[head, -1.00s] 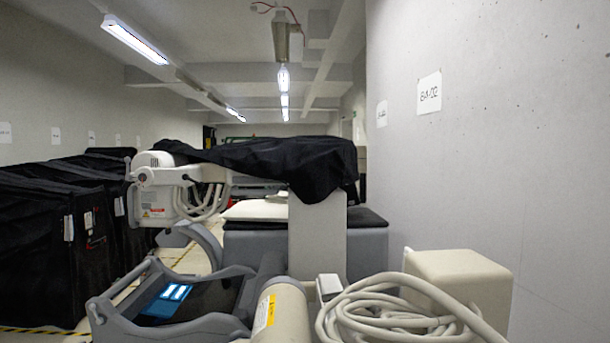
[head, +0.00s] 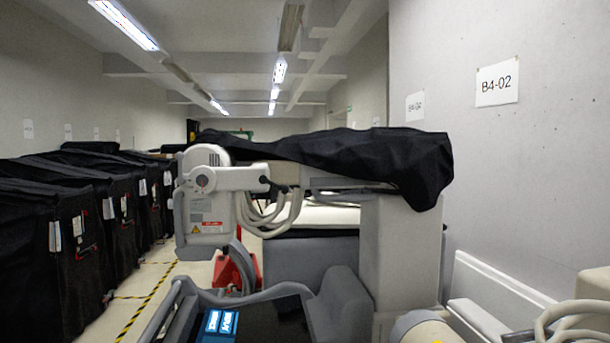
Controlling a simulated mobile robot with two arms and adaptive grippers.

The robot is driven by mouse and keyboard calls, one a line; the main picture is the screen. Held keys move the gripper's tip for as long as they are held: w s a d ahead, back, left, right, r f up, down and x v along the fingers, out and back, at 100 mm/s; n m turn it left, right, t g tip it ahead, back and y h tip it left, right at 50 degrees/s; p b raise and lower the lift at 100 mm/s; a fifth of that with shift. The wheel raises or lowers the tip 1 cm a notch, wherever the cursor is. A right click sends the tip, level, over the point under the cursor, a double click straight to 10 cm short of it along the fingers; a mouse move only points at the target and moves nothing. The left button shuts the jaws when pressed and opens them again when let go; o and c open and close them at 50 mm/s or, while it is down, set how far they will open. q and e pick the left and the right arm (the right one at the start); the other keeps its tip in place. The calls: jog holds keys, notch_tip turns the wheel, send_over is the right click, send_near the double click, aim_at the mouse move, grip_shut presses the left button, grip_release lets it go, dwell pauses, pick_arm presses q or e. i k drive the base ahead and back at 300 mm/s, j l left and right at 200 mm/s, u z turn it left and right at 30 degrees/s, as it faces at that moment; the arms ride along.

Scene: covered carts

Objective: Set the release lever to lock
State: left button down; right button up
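I cannot make out a release lever for certain. A white machine with a boxy head (head: 207,195) stands in the middle of the head view, and thick pale cables (head: 268,215) hang beside that head. A small dark handle (head: 284,188) sticks out at the right of the head; I cannot tell whether it is the lever. A black cover (head: 370,158) drapes over the machine's arm, above a pale column (head: 400,255). A grey frame with a lit blue screen (head: 220,322) is at the bottom. Neither of my grippers is in view.
Several black covered carts (head: 45,260) line the left side. A yellow-and-black floor stripe (head: 147,303) runs along an open aisle beside them. A red object (head: 229,272) stands on the floor behind the grey frame. A concrete wall with a "B4-02" sign (head: 497,82) bounds the right.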

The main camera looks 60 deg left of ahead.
aim_at(263, 179)
jog(key=k+j, duration=0.15)
jog(key=j, duration=0.25)
jog(key=k+j, duration=0.1)
jog(key=j, duration=0.25)
jog(key=k+j, duration=0.15)
jog(key=j, duration=0.25)
jog(key=k+j, duration=0.15)
jog(key=j, duration=0.2)
jog(key=k+j+z, duration=0.1)
jog(key=j, duration=0.3)
